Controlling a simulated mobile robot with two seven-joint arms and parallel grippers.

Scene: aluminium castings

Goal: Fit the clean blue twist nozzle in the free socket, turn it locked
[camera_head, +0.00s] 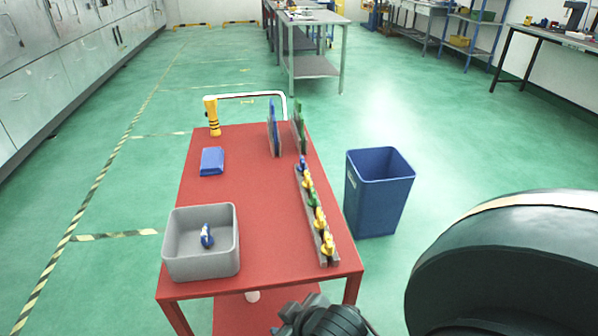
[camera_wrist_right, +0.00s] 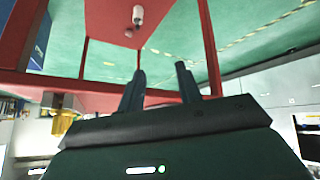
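A small blue twist nozzle (camera_head: 207,236) with a pale part lies in the grey bin (camera_head: 186,262) at the near left of the red table. A long grey rack (camera_head: 316,232) runs along the table's right side, holding a blue nozzle (camera_head: 301,163) at its far end and several yellow and green ones. A free socket cannot be made out at this size. My right gripper (camera_wrist_right: 161,68) shows in the right wrist view with its two fingers apart and nothing between them, near the red table frame. My left gripper is not in view.
The red table (camera_head: 262,222) has a clear middle. A blue waste bin (camera_head: 377,195) stands on the floor at the table's right.

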